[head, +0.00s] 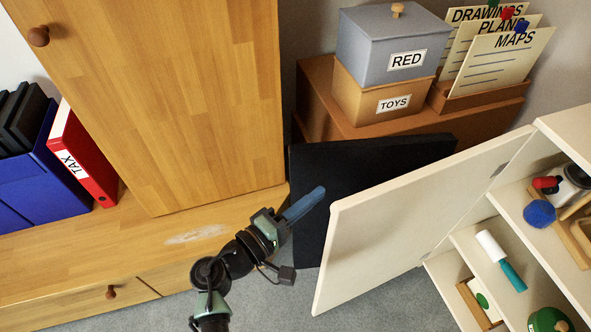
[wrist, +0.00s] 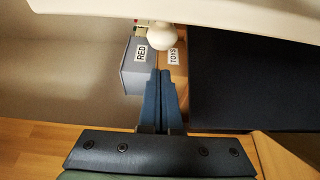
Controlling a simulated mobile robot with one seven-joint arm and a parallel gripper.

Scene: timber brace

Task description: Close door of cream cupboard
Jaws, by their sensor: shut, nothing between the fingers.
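The cream cupboard (head: 574,132) stands at the right of the head view. Its door (head: 405,218) is hinged near the cupboard's front edge and stands wide open, swung out to the left. The door also crosses the top of the wrist view (wrist: 240,12). A pale round knob (wrist: 160,37) shows just below it there, beyond my fingertips. My gripper (head: 318,193) has its blue fingers shut and empty, just left of the door's outer edge. The fingers also show in the wrist view (wrist: 163,76), pointing towards the knob. I cannot tell whether they touch anything.
A wooden cabinet (head: 160,100) and its low bench (head: 190,235) fill the left. A black panel (head: 310,180) lies behind the door. Boxes labelled RED (head: 400,40) and TOYS (head: 350,95) stand at the back.

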